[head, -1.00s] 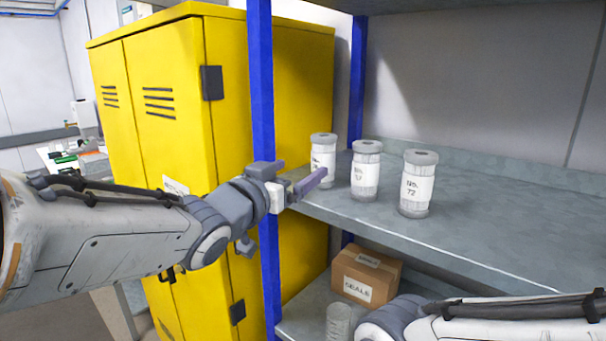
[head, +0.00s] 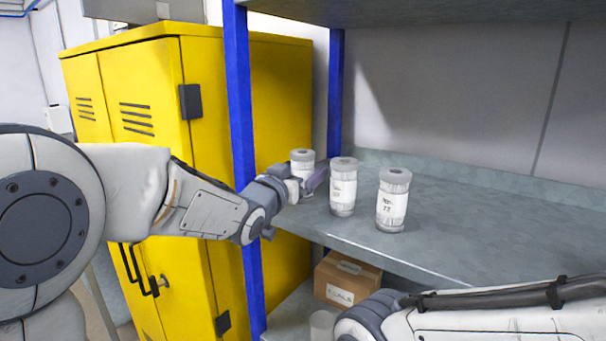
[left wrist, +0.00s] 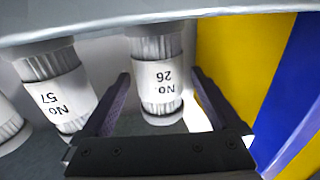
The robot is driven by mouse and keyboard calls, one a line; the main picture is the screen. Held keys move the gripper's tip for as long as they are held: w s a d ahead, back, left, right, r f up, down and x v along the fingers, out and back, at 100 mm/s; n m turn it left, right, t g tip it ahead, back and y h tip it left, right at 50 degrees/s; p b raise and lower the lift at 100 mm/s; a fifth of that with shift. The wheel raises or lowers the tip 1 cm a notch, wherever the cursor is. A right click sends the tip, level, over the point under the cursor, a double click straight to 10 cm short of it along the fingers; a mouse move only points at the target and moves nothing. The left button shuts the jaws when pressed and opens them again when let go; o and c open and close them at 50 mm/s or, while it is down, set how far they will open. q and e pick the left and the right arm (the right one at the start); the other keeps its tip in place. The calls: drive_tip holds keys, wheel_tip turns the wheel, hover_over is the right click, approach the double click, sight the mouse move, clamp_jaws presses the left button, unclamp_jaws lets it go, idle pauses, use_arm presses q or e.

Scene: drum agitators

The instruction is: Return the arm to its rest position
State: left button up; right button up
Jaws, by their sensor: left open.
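My left gripper (head: 308,186) is at the shelf's left front corner, partly in front of the leftmost clear jar (head: 302,156). In the left wrist view its dark fingers (left wrist: 160,100) are spread apart, with the jar labelled "No 26" (left wrist: 158,82) showing between them. I cannot tell whether either finger touches the jar. The jar stands upright on the shelf. My right arm crosses the lower right of the head view; its gripper is out of view.
The middle jar (head: 343,187), labelled "No 57" in the wrist view (left wrist: 62,98), and a right jar (head: 392,200) stand close by on the grey shelf (head: 480,225). A blue post (head: 240,120) and yellow cabinet (head: 150,85) are left. A carton (head: 345,280) sits below.

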sight(297, 160)
use_arm(q)
drive_tip(key=shift+w+d+r, duration=0.15)
drive_tip(key=shift+w+r, duration=0.1)
drive_tip(key=shift+w, duration=0.05)
drive_tip(key=shift+s+r+b, duration=0.1)
drive_tip(key=shift+r+b, duration=0.3)
drive_tip(key=shift+r, duration=0.85)
drive_tip(key=shift+f, duration=0.1)
